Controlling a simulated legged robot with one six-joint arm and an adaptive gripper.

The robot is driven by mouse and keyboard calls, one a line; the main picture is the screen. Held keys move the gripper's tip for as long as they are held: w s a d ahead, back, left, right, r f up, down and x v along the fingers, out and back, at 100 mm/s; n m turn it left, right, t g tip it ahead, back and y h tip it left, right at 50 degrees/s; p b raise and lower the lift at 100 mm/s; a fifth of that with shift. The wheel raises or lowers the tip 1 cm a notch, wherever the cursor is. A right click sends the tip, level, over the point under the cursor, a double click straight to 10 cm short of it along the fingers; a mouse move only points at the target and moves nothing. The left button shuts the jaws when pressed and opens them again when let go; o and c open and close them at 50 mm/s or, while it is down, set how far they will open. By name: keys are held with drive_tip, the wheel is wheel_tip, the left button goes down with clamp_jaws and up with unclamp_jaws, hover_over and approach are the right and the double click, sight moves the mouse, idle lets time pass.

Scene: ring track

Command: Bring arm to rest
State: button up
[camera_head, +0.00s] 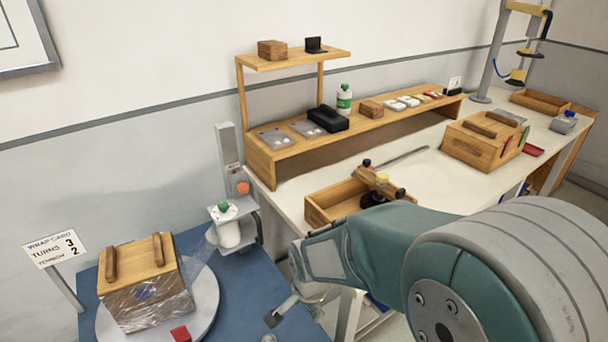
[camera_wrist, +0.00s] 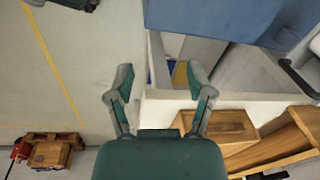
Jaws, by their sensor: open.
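My arm, teal and grey, reaches in from the lower right of the head view. My gripper (camera_head: 294,315) hangs at its far end, low between the blue table and the white workbench. In the wrist view my gripper (camera_wrist: 160,92) has its two fingers spread wide, with nothing between them. It is open and empty. In the head view the arm partly hides the gripper and the bench front.
The blue table (camera_head: 258,300) holds a turntable (camera_head: 205,300) with a film-wrapped wooden box (camera_head: 142,285). The white workbench (camera_head: 440,185) carries an open wooden tray (camera_head: 330,203) and a wooden crate (camera_head: 480,145).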

drive_tip(key=s+d+r+n+t, duration=0.2)
drive_tip(key=s+d+r+n, duration=0.2)
drive_tip(key=r, duration=0.5)
drive_tip(key=s+d+r+n+t, duration=0.2)
drive_tip(key=s+d+r+n, duration=0.2)
drive_tip(key=s+d+r, duration=0.5)
drive_tip(key=shift+d+r+h, duration=0.3)
drive_tip(key=shift+d+r, duration=0.05)
drive_tip(key=shift+d, duration=0.55)
drive_tip(key=shift+a+n, duration=0.15)
drive_tip(key=shift+n, duration=0.15)
